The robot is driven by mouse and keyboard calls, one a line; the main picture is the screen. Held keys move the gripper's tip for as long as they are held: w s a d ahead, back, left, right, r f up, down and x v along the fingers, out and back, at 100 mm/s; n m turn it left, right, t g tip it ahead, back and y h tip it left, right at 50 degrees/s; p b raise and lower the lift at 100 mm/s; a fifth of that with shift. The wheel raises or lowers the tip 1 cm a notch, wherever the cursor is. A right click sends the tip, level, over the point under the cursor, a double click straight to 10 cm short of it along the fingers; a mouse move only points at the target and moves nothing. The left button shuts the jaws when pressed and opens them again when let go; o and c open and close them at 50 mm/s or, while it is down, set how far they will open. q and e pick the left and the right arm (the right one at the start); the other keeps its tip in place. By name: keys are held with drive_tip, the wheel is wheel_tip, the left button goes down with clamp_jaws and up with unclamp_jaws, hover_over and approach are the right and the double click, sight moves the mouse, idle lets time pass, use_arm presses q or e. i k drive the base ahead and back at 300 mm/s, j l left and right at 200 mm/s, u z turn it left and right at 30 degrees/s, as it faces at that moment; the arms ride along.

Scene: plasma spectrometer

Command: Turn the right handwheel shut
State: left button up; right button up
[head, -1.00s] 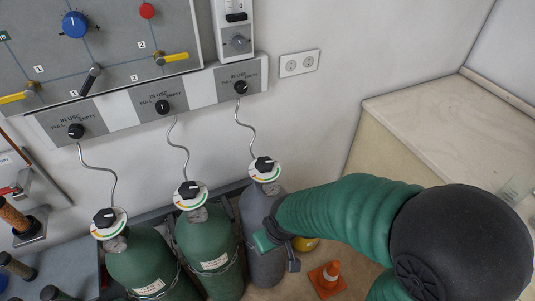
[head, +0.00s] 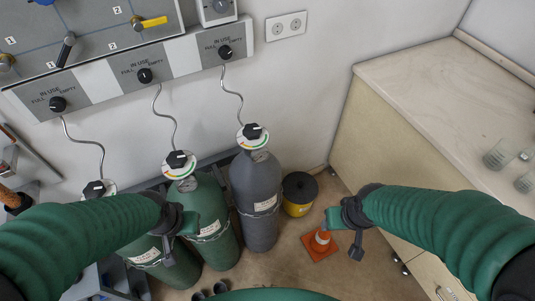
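The right handwheel (head: 252,131) is a black knob on the white gauge disc on top of the grey gas cylinder (head: 257,190). Its top faces me and nothing covers it. My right gripper (head: 345,234) is open and empty, apart from the wheel, to its lower right above the floor. My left gripper (head: 179,238) is open, with its fingers in front of the green cylinders and below the middle handwheel (head: 179,160). It is apart from the right handwheel. The left handwheel (head: 95,188) shows just above my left arm.
Curved hoses (head: 230,95) run from the cylinder tops to the wall panel (head: 145,72). A counter (head: 430,90) fills the right side.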

sight(252, 132)
drive_tip(key=i+l+u, duration=0.15)
drive_tip(key=u, duration=0.25)
drive_tip(key=i+l+u, duration=0.15)
drive_tip(key=l+u, duration=0.25)
